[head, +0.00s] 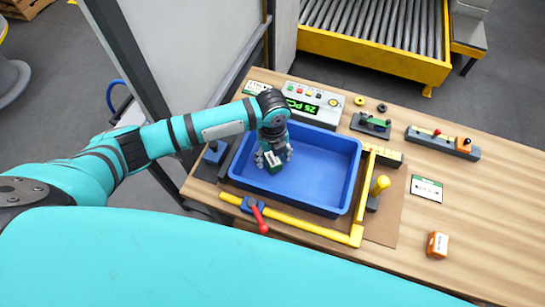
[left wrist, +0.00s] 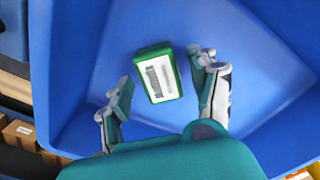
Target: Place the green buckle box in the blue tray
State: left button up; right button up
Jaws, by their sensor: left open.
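The green buckle box (left wrist: 158,73), with a white printed label on top, is inside the blue tray (left wrist: 75,75). In the head view the box (head: 276,161) shows small and partly hidden under my left gripper (head: 273,157), toward the left part of the tray (head: 318,165). My left gripper also shows in the left wrist view (left wrist: 162,78). Its fingers are open, one on each side of the box, with blue gaps between them and it. Whether the box lies flat on the tray floor is hard to tell. My right gripper is not in view.
A yellow fixture frame (head: 300,224) with a red-handled clamp (head: 258,215) and a yellow-knobbed clamp (head: 379,186) borders the tray. A control box with display (head: 313,103) stands behind it. An orange box (head: 437,245) stands on the right, with bare wood around it.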

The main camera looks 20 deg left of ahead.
aim_at(273, 158)
pick_arm(q)
notch_tip(273, 158, up, 11)
jog(key=b, duration=0.1)
dwell(0.3)
jog(key=shift+d, duration=0.1)
